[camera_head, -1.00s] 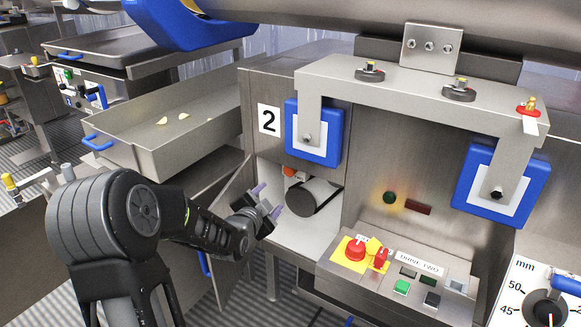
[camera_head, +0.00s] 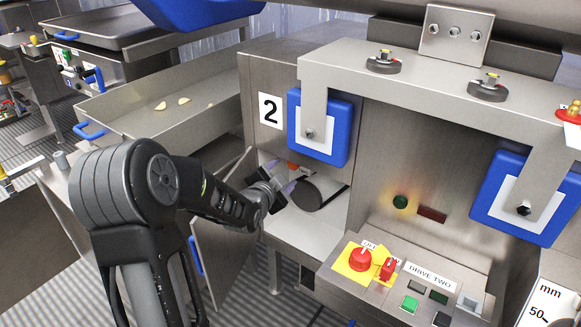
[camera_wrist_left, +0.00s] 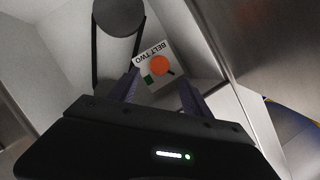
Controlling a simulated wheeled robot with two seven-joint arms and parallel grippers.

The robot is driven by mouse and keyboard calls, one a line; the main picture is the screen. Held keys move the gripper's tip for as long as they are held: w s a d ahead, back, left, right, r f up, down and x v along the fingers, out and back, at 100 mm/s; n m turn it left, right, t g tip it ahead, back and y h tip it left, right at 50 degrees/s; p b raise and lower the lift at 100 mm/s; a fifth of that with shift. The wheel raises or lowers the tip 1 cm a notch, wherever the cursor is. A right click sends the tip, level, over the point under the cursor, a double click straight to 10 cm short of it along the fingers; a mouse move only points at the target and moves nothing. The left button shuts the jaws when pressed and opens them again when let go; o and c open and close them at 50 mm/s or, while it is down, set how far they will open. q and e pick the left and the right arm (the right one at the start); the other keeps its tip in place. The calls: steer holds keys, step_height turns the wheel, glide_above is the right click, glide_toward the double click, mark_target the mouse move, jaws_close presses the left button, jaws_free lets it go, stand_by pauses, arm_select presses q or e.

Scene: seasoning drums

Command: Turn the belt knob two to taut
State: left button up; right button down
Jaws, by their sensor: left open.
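The belt two knob (camera_wrist_left: 160,65) is an orange round knob with a small dark pointer, on a white plate marked BELT TWO (camera_wrist_left: 148,53) with a green patch. In the head view only a bit of the orange knob (camera_head: 292,166) shows inside the open cabinet, behind my gripper. My left gripper (camera_head: 282,183) reaches into the cabinet opening. In the wrist view its two purple fingers (camera_wrist_left: 160,92) are open and apart, with the knob beyond and between them, not touched as far as I can see. My right gripper is not in view.
A dark pulley (camera_wrist_left: 119,15) with a black belt is beside the knob; the drum end (camera_head: 318,188) shows in the head view. The open cabinet door (camera_head: 225,245) stands left of the opening. The DRIVE TWO panel (camera_head: 430,275) is to the right.

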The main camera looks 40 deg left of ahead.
mark_target(292, 165)
arm_select(q)
steer(key=b+x, duration=0.1)
steer(key=x, duration=0.6)
steer(key=shift+w+f, duration=0.1)
jaws_close()
stand_by(0.5)
